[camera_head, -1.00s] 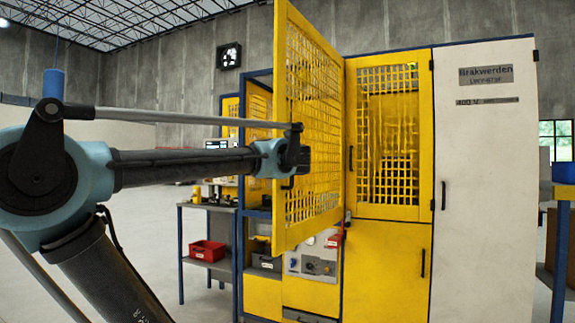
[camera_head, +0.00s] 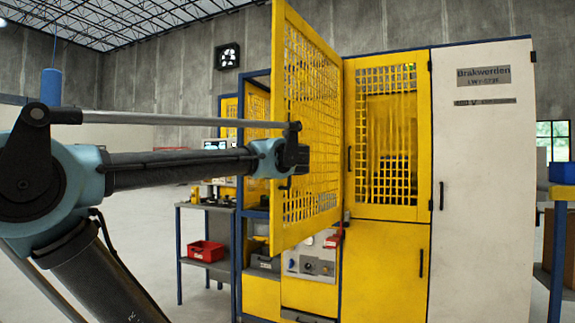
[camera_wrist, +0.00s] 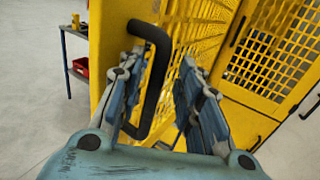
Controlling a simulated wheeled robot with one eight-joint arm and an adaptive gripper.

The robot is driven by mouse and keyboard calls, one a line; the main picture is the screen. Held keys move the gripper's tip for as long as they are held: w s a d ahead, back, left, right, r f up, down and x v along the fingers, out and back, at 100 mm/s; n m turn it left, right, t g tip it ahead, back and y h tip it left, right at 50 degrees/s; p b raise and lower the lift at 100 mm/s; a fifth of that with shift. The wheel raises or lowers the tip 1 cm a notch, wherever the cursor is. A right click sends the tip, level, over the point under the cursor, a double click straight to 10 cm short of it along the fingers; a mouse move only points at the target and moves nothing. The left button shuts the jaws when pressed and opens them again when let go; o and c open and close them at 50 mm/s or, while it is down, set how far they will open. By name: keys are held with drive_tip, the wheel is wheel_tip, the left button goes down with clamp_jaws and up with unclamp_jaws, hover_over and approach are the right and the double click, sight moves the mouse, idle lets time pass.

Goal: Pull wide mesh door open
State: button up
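The wide mesh door (camera_head: 308,130) is a yellow frame with wire mesh, swung out from the machine and standing well open in the head view. It also shows in the wrist view (camera_wrist: 110,30), with mesh beyond the fingers. Its black bar handle (camera_wrist: 160,75) runs between my gripper's fingers, closer to the left one. My gripper (camera_wrist: 163,75) has its fingers spread apart around the handle, with a clear gap on the right. In the head view my gripper (camera_head: 294,157) is at the door's outer edge, where its fingers are mostly hidden.
A second yellow mesh door (camera_head: 388,205) is closed beside the opening. A white cabinet (camera_head: 485,180) stands to its right. A side table with a red bin (camera_head: 207,250) stands at left behind my arm. Open floor lies at left.

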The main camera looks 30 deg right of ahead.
drive_tip(key=v, duration=1)
drive_tip(key=shift+s+a, duration=0.2)
drive_tip(key=shift+a, duration=0.05)
idle(0.5)
